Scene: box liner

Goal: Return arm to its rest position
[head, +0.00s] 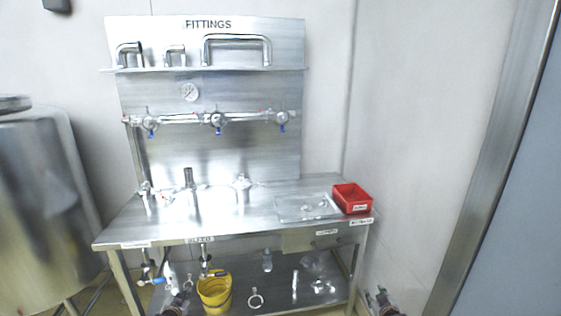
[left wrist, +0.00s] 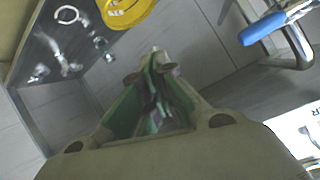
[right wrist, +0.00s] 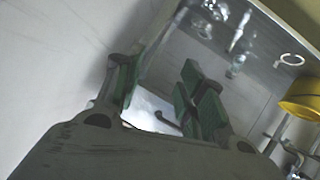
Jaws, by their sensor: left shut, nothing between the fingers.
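My left gripper (head: 181,297) shows at the bottom edge of the head view, in front of the lower shelf and left of the yellow bucket. In the left wrist view (left wrist: 155,62) its green-padded fingers meet at the tips with nothing between them. My right gripper (head: 380,297) shows at the bottom right of the head view, beyond the bench's right front leg. In the right wrist view (right wrist: 160,85) its fingers stand apart and empty. Most of both arms is out of the head view.
A steel bench (head: 240,215) stands ahead, with a red bin (head: 352,198) and a clear tray (head: 306,207) on top. A yellow bucket (head: 214,291) and loose fittings are on its lower shelf. A steel tank (head: 40,210) stands left; a wall (head: 420,130) is right.

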